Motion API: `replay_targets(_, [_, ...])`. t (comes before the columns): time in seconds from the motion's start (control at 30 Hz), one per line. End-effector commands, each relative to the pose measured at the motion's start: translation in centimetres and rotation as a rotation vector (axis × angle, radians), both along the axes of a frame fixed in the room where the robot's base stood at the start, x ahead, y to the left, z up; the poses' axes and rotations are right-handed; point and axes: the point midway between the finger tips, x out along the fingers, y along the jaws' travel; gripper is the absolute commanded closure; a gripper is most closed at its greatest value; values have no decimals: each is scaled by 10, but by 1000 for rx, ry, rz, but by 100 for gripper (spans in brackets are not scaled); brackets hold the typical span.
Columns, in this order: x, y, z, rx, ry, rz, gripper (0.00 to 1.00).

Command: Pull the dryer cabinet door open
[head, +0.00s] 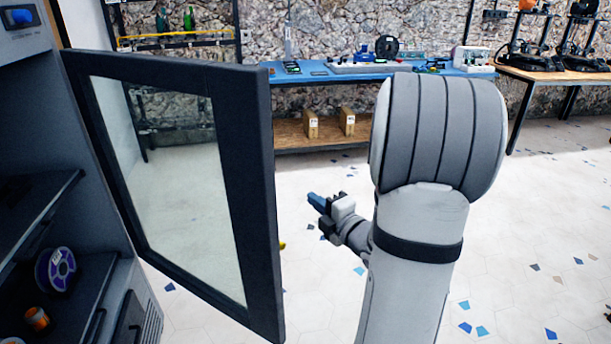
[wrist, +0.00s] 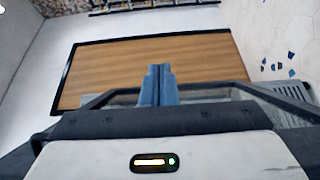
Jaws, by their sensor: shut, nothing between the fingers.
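The dryer cabinet (head: 40,115) stands at the left in the head view. Its dark-framed glass door (head: 255,190) is swung wide open, its free edge toward the middle of the picture. Shelves inside the cabinet are exposed. A small yellow piece (head: 282,245) shows just past the door's free edge; I cannot tell what it belongs to. My gripper (head: 312,199) is to the right of the door, apart from it in the picture, with its blue fingers pointing left toward it. In the wrist view the fingers (wrist: 159,70) are together and empty.
A purple spool (head: 55,270) and an orange item (head: 37,319) are in the cabinet. A blue-topped workbench (head: 315,78) stands behind, with a wooden printer table (head: 550,76) to its right. The tiled floor right of my arm is clear. A brown panel (wrist: 205,70) fills the wrist view's middle.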

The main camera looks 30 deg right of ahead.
Motion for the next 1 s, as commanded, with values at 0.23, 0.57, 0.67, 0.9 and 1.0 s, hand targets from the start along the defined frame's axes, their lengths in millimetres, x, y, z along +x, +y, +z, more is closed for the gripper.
replay_targets(0.23, [6, 3, 4, -1, 8, -7, 100])
replay_targets(0.57, [55, -12, -1, -5, 2, -9, 100])
replay_targets(0.67, [60, -16, -1, -5, 3, -9, 100])
replay_targets(0.9, [63, -18, -1, -5, 3, -9, 100])
replay_targets(1.0, [63, -18, -1, -5, 3, -9, 100])
